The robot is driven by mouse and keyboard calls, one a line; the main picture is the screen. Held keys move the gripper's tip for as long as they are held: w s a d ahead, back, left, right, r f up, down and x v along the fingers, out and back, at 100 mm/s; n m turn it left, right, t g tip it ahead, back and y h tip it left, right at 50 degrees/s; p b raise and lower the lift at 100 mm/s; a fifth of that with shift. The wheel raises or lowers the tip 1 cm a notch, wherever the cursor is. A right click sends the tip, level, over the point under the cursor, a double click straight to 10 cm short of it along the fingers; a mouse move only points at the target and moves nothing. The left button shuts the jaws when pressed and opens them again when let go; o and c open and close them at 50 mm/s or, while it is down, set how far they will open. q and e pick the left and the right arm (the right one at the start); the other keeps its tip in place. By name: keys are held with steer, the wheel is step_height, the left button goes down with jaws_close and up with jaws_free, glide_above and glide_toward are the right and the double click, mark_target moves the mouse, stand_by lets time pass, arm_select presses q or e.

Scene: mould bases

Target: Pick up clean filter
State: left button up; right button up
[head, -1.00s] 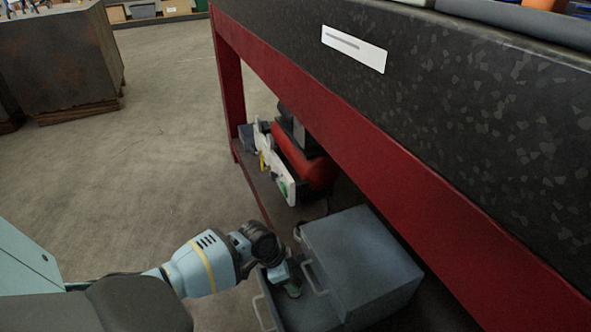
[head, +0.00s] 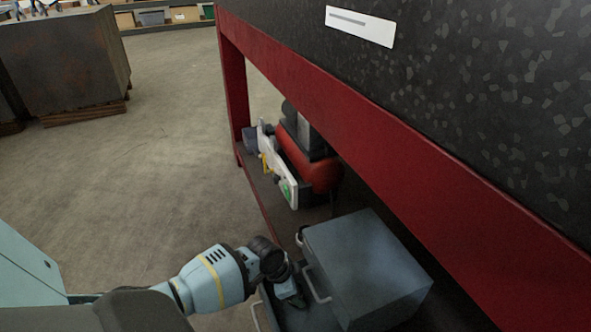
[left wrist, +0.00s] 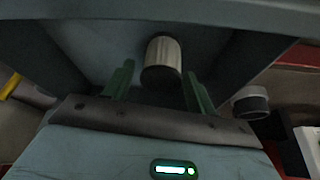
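A pale, ribbed cylinder that looks like the clean filter (left wrist: 161,60) stands in an open grey drawer in the left wrist view. My left gripper (left wrist: 158,72) is open, with one green finger on each side of the filter and visible gaps between. In the head view, my left gripper (head: 292,298) reaches down into the pulled-out drawer (head: 312,318) of a blue-grey cabinet (head: 368,265). The filter is hidden in the head view. My right gripper is not in view.
The cabinet stands under a red-framed bench (head: 400,135) with a dark speckled side. A red tank-like machine (head: 318,170) sits farther back on the lower shelf. A dark cylindrical part with a pale ring (left wrist: 251,102) shows right of the gripper.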

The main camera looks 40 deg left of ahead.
arm_select(q)
steer(key=c, duration=0.8)
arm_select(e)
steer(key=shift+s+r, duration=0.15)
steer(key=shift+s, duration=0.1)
arm_select(q)
steer(key=shift+r, duration=0.15)
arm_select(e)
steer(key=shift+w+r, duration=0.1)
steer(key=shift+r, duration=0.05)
arm_select(q)
steer(key=shift+s+a+r+p, duration=0.15)
steer(key=shift+s+r+p, duration=0.05)
steer(key=shift+r+p, duration=0.45)
step_height(320, 180, up, 10)
steer(key=p, duration=0.5)
steer(key=s+a+p, duration=0.2)
steer(key=s+a, duration=0.1)
steer(key=s, duration=0.6)
steer(key=s+a+p, duration=0.3)
steer(key=s+a, duration=0.1)
steer(key=s, duration=0.5)
steer(key=shift+a+p, duration=0.2)
steer(key=shift+p, duration=0.1)
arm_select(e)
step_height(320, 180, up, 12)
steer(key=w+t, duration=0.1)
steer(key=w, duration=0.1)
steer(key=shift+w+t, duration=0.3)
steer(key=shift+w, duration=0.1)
